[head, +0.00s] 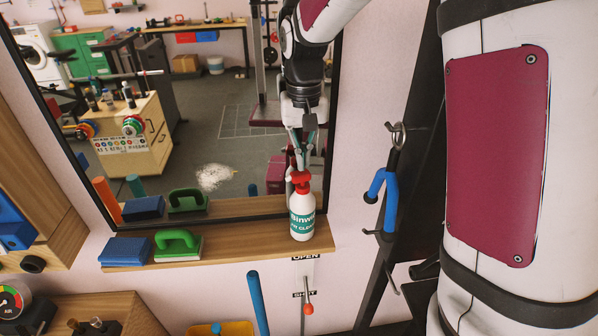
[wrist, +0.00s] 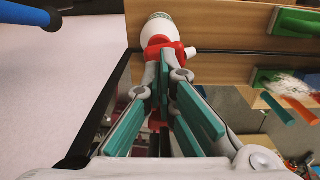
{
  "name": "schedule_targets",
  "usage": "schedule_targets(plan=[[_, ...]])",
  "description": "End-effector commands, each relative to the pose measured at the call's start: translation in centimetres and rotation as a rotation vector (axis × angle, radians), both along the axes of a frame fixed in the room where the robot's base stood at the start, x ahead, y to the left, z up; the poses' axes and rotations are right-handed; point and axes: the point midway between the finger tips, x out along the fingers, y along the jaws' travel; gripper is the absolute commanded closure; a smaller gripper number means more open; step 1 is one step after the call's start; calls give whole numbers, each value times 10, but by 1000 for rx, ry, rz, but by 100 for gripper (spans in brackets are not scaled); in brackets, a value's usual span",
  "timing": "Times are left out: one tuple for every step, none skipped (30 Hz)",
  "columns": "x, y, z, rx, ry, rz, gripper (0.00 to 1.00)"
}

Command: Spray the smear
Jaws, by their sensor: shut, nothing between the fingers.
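The smear (head: 215,177) is a whitish, streaky patch on the mirror glass, left of the bottle; it also shows at the right of the wrist view (wrist: 293,86). The spray bottle (head: 302,214), white with a red head and a teal label, stands upright at the right end of the wooden shelf below the mirror. In the wrist view its red head and white body (wrist: 158,27) lie just beyond my fingertips. My gripper (head: 297,163) points down at the red head, shut and empty. I cannot tell whether it touches the head.
The mirror (head: 240,130) stands behind the shelf (head: 222,247). A blue block (head: 125,251) and a green-handled tool (head: 178,246) lie on the shelf left of the bottle. A blue-handled item (head: 390,200) hangs at the right. A lever (head: 308,308) is below the shelf.

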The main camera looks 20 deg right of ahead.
Motion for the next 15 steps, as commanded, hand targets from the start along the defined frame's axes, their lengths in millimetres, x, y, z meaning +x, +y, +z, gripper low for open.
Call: schedule_targets(plan=[[0, 0, 0, 0, 0, 0, 100], [0, 0, 0, 0, 0, 0, 100], [0, 0, 0, 0, 0, 0, 100], [0, 0, 0, 0, 0, 0, 100], [0, 0, 0, 0, 0, 0, 100], [0, 0, 0, 0, 0, 0, 100], [0, 0, -1, 0, 0, 0, 100], [0, 0, -1, 0, 0, 0, 100], [0, 0, -2, 0, 1, 0, 100], [0, 0, -3, 0, 1, 0, 100], [0, 0, -4, 0, 1, 0, 100], [0, 0, -5, 0, 1, 0, 100], [0, 0, -6, 0, 1, 0, 100], [0, 0, -7, 0, 1, 0, 100], [0, 0, -9, 0, 1, 0, 100]])
